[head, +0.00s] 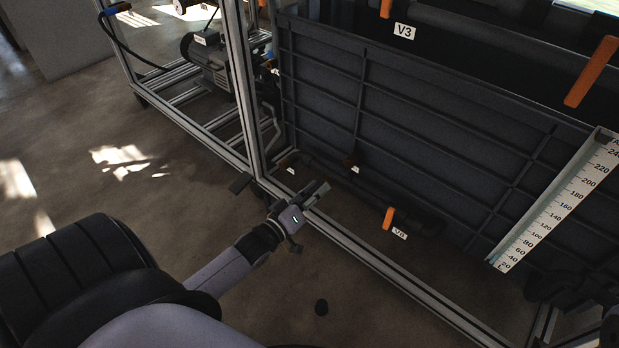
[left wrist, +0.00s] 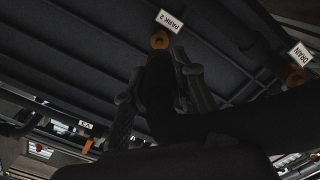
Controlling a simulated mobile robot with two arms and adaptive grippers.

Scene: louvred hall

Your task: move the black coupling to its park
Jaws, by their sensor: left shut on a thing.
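The park, an orange ring (left wrist: 159,40) under a "PARK 2" label (left wrist: 169,21), shows just beyond the coupling's far end. I cannot tell whether they touch. My right gripper cannot be made out.
A second orange ring (left wrist: 296,77) sits by the "DRAIN" label (left wrist: 300,53). The dark ribbed tank (head: 420,130) stands behind the aluminium rail (head: 385,265). An orange handle (head: 388,218) sits low near it. A level scale (head: 555,205) is at the right. A pump (head: 208,62) stands at the back left.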

